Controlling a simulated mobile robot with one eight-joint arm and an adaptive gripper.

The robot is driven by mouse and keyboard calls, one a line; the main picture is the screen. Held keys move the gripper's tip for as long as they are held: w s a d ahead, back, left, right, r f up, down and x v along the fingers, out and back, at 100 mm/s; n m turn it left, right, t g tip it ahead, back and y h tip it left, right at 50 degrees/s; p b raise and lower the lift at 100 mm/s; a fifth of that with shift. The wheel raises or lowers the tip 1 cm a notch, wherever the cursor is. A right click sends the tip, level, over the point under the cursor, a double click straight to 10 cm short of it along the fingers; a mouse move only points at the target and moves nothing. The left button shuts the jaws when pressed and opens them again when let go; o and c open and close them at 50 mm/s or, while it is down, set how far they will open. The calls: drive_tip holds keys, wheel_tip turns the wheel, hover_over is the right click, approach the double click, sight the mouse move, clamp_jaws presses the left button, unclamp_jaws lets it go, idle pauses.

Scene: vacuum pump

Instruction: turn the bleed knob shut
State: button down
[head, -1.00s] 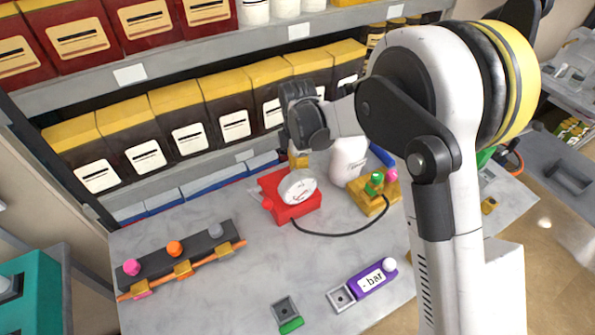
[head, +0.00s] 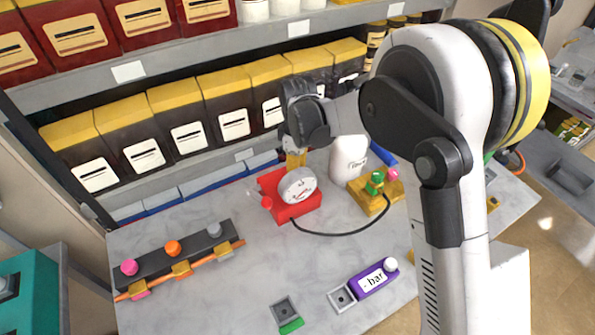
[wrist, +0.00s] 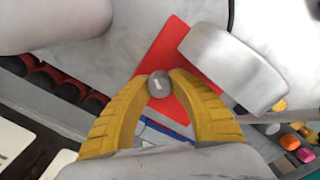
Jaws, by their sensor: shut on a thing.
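A red block (head: 300,213) with a round white-faced gauge (head: 298,186) stands on the grey bench; the block (wrist: 165,52) and the back of the gauge (wrist: 235,65) also show in the wrist view. A small round grey knob (wrist: 158,85) with a pale mark on its top sits at the red block and appears to be the bleed knob. My gripper's yellow fingers (wrist: 159,88) are shut on this knob, one on each side. In the head view my gripper (head: 295,160) points down behind the gauge, which hides the knob there.
A white bottle (head: 348,157) stands close right of my gripper. A black hose runs from the red block to a yellow block (head: 375,198). Shelves with yellow-topped boxes (head: 187,122) rise behind.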

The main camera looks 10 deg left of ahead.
drive_tip(key=m, duration=0.6)
drive_tip(key=shift+m+b, duration=0.3)
drive_tip(key=shift+b, duration=0.05)
drive_tip(key=m, duration=0.4)
drive_tip(key=shift+m, duration=0.7)
drive_tip(key=c, duration=1.1)
unclamp_jaws()
drive_tip(key=shift+c, duration=0.2)
wheel_tip(320, 180, up, 12)
